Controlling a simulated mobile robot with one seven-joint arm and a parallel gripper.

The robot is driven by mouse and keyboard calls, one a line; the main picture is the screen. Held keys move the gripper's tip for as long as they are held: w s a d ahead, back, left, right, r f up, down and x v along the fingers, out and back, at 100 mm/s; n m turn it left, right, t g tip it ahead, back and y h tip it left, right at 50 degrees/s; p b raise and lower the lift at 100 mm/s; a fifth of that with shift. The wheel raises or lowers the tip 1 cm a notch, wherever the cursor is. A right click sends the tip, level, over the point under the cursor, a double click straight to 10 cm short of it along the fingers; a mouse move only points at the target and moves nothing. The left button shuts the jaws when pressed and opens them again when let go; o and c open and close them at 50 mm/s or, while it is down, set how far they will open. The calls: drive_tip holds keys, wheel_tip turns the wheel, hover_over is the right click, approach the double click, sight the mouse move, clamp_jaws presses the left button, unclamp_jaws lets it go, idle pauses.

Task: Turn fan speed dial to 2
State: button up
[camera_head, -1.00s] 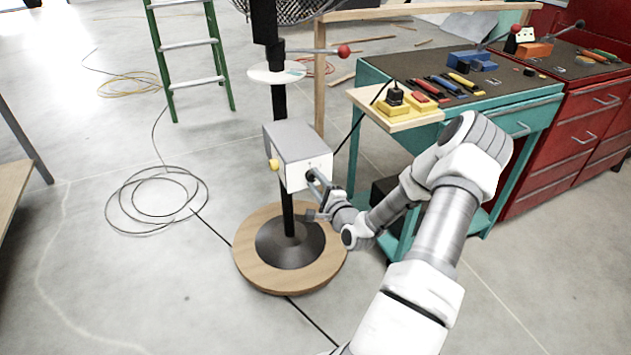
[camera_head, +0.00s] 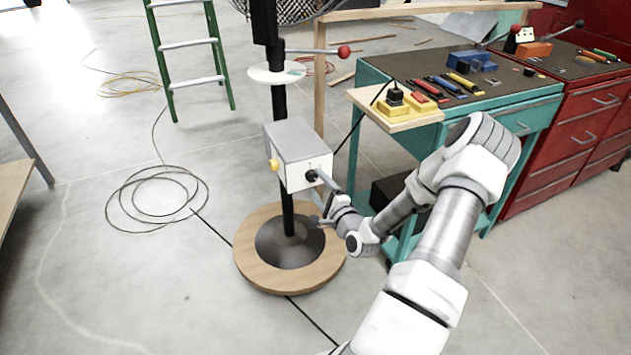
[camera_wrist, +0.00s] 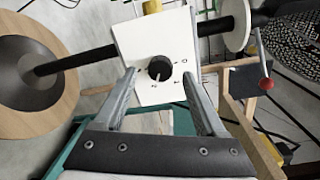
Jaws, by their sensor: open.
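The fan speed dial (camera_wrist: 160,68) is a round black knob on the white front plate (camera_wrist: 150,40) of the control box. Small marks stand around it; its exact setting is too small to tell. The dial (camera_head: 311,176) also shows in the head view, on the right-hand face of the grey-white box (camera_head: 300,147) on the fan's pole. My gripper (camera_wrist: 158,80) is open, with one finger on each side of the dial in the wrist view and nothing between them.
A yellow knob (camera_head: 273,165) sits on the box's left. Above is a white disc (camera_head: 277,73) and a red-tipped lever (camera_head: 343,51). The wooden round base (camera_head: 262,277) lies below. A teal workbench (camera_head: 505,125) with tools stands at right; a cable crosses the floor.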

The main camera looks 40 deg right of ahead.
drive_tip(key=p+v, duration=0.2)
drive_tip(key=v, duration=1.3)
drive_tip(key=shift+s, duration=0.15)
